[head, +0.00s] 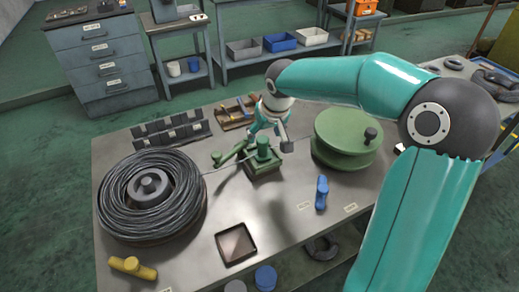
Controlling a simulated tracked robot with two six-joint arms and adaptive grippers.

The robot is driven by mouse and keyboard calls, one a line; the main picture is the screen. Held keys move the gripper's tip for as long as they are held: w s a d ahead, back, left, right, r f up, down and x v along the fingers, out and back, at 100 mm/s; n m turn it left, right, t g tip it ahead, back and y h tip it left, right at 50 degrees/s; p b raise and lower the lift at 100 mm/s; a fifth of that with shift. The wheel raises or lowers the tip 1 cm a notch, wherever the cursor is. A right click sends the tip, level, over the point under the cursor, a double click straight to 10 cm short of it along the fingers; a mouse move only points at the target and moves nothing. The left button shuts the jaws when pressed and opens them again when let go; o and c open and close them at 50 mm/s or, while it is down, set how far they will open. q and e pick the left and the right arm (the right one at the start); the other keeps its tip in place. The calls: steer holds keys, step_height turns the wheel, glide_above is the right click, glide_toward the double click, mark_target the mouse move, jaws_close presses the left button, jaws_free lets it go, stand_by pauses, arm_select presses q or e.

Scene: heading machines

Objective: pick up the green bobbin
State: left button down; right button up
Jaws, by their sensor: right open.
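A small green upright piece (263,148) stands on a green block (264,166) near the middle of the metal table. A green bar-shaped piece (231,154) lies just left of it. A wide green drum (347,142) with a dark knob stands to the right. I cannot tell for sure which green piece is the bobbin. My right gripper (269,136) points down just above and behind the green block, its fingers spread and nothing visible between them. Whether it touches the upright piece is unclear. My left gripper is not in view.
A black wire coil (117,208) fills the table's left. A blue piece (321,193), a square tray (252,250) and a yellow piece (132,268) lie in front. A dark divided rack (171,133) and a wooden tool tray (224,113) sit behind. The table's front middle is partly clear.

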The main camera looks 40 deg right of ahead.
mark_target(262, 138)
steer(key=x, duration=0.4)
steer(key=shift+w+a+f+p, duration=0.1)
steer(key=shift+w+f+p, duration=0.05)
steer(key=shift+p, duration=0.15)
steer(key=shift+c, duration=0.2)
jaws_close()
